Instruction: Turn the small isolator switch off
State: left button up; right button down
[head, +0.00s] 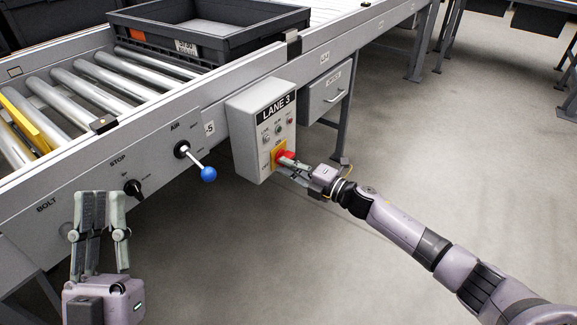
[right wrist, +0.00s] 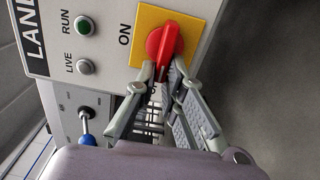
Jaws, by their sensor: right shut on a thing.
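The small isolator switch is a red handle (right wrist: 163,45) on a yellow plate (right wrist: 140,20) low on the grey LANE 3 box (head: 242,135). The red handle also shows in the head view (head: 285,156). My right gripper (right wrist: 166,82) is shut on its near end. In the right wrist view the word ON stands left of the plate, and the handle runs roughly up and down the picture, not toward ON. Lettering below the plate is mostly hidden by the fingers. My left gripper (head: 106,205) is empty and looks open, in front of the conveyor side.
Left of the box, a blue-knobbed AIR lever (head: 208,173) sticks out and a black STOP knob (head: 133,187) sits on the conveyor side. A grey drawer box (head: 327,92) hangs to the right. A dark crate (head: 210,30) stands on the rollers.

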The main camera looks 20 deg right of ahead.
jog(key=shift+f, duration=0.1)
jog(key=c, duration=1.7)
grip_release()
jog(key=v, duration=1.2)
